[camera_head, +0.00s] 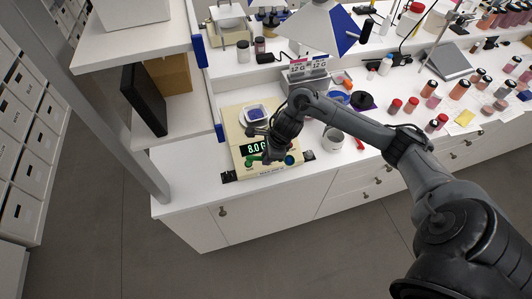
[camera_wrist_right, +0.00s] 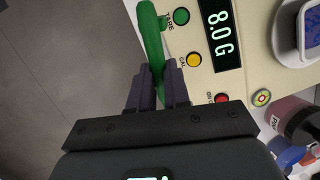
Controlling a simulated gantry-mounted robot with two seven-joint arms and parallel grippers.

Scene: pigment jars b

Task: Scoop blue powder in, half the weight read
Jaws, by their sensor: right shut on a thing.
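The cream scale (camera_head: 234,131) stands at the left of the counter, and its display (camera_head: 256,147) reads 8.0 G. In the right wrist view the display (camera_wrist_right: 221,33) also reads 8.0 G. A white dish (camera_head: 247,121) with blue powder (camera_head: 256,113) sits on the scale. My right gripper (camera_wrist_right: 158,88) is shut on a green handle (camera_wrist_right: 151,35), probably a scoop's, over the scale's front edge near its buttons. The green piece also shows in the head view (camera_head: 253,160). The scoop's bowl is not clearly visible. My left gripper is out of view.
A card stand (camera_head: 308,67) showing 12 G twice is behind the scale. A white cup (camera_head: 333,138), a blue dish (camera_head: 340,97) and a black round thing (camera_head: 362,101) are to the right. Several red-capped jars (camera_head: 411,105) stand farther right. A shelf post borders the left.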

